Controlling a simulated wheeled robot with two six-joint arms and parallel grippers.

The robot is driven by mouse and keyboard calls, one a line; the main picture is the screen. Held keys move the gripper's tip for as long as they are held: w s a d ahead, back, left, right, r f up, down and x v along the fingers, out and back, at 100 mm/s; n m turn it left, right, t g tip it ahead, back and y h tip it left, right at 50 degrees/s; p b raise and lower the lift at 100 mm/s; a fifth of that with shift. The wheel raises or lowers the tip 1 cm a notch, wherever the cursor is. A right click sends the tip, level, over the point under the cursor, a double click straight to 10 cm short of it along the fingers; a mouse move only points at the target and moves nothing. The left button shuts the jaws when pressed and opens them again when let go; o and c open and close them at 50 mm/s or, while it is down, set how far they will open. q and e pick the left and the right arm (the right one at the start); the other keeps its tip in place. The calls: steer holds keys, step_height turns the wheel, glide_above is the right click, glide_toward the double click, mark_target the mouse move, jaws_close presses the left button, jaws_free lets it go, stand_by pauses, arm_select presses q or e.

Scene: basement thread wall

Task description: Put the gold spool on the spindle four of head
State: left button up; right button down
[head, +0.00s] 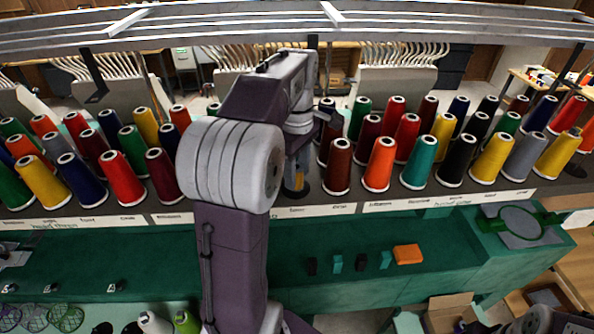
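My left gripper (298,168) points down into the gap among the spools at the middle of the rack. It is dark and partly hidden by its own wrist. Whether its fingers are open or shut does not show. A small yellow-orange patch shows low beside it, too little to identify. Gold-yellow spools stand in the rack: one at front left (43,183), one behind it (146,126), one at right (491,158), one at far right (557,155). I cannot tell which is the gold one. No spindle is clearly readable as spindle four. My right gripper is not in view.
A green bench (150,262) runs in front of the rack, largely clear at left. An orange block (408,254) and several small dark and teal blocks lie on it. A round frame (521,223) sits at right. Metal rails (420,22) cross above the spools.

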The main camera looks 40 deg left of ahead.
arm_select(q)
steer(key=shift+o, duration=0.4)
steer(key=shift+r, duration=0.1)
step_height(320, 180, up, 9)
steer(key=shift+p, duration=0.3)
